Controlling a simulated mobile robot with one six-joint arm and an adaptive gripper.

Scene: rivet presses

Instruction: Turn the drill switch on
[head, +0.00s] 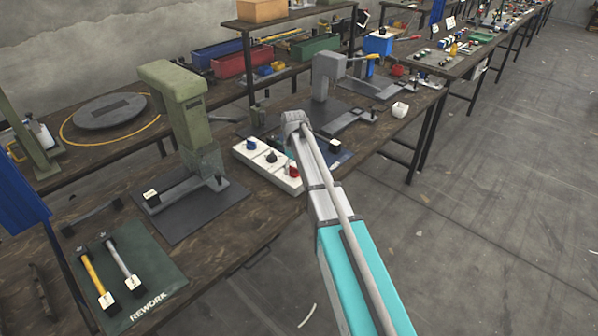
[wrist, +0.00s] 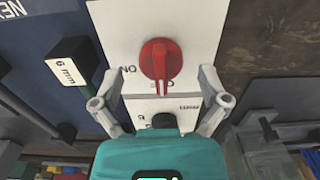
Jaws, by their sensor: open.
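A white switch panel (head: 266,165) lies on the bench and bears a blue knob (head: 252,145), a black knob (head: 270,157) and a red knob (head: 293,171). In the wrist view the red knob (wrist: 160,60) has its long ridge pointing down the picture, over a partly covered label. An upside-down "ON" is to its left. The black knob (wrist: 164,121) is partly hidden by my gripper body. My gripper (wrist: 161,82) is open, its fingers on either side of the red knob and apart from it. No drill label is readable.
A green press (head: 180,100) stands left of the panel and a grey press (head: 326,75) beyond it. A green REWORK mat (head: 150,280) lies front left. A block marked 6 mm (wrist: 72,62) is beside the panel. The floor at right is clear.

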